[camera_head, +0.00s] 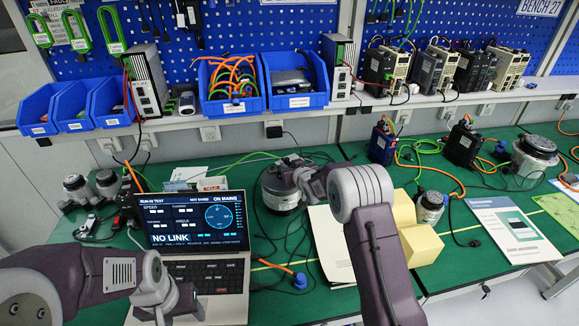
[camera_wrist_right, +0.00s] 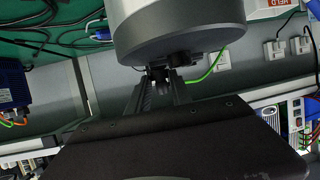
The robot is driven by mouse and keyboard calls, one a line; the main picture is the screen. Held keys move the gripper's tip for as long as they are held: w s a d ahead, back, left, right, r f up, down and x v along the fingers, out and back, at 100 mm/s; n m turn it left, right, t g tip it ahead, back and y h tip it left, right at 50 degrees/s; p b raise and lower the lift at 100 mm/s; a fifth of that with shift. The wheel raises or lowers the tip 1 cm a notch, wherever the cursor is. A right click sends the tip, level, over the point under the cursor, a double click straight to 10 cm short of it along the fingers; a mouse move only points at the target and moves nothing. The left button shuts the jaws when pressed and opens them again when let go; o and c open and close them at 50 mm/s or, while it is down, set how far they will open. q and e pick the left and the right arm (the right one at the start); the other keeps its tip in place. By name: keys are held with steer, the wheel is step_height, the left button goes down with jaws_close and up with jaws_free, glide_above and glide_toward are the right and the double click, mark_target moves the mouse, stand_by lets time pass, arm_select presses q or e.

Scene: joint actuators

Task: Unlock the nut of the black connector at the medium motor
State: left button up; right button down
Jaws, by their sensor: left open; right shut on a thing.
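A grey and black round motor (camera_head: 282,190) stands on the green bench mat in the middle of the head view. It fills the top of the right wrist view as a large grey cylinder (camera_wrist_right: 180,28). A small black connector (camera_wrist_right: 160,74) sits at the motor's side, in line with my right gripper. My right gripper (camera_head: 288,164) reaches the motor's upper side and is shut on the connector; its fingers (camera_wrist_right: 158,88) partly hide it, so the nut is not clear.
A laptop (camera_head: 198,235) showing "NO LINK" stands left of the motor. Yellow blocks (camera_head: 418,243), a smaller motor (camera_head: 430,207) and loose cables lie to the right. An orange cable with a blue end (camera_head: 299,281) lies in front. Blue bins (camera_head: 234,105) stand on the shelf behind.

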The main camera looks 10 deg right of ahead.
steer(key=shift+w+d+r+n+g+y+p, duration=0.1)
steer(key=shift+d+r+n+g+y+p, duration=0.15)
steer(key=shift+n+y+p, duration=0.8)
steer(key=shift+d+r+n+g+y+p, duration=0.15)
steer(key=shift+r+y+p, duration=0.15)
steer(key=shift+p, duration=1.4)
steer(key=shift+f+p, duration=0.2)
steer(key=shift+p, duration=0.1)
steer(key=shift+f+n+y, duration=0.2)
steer(key=shift+n+y, duration=0.1)
steer(key=shift+y, duration=0.15)
steer(key=shift+f, duration=0.15)
steer(key=c, duration=1.1)
jaws_free()
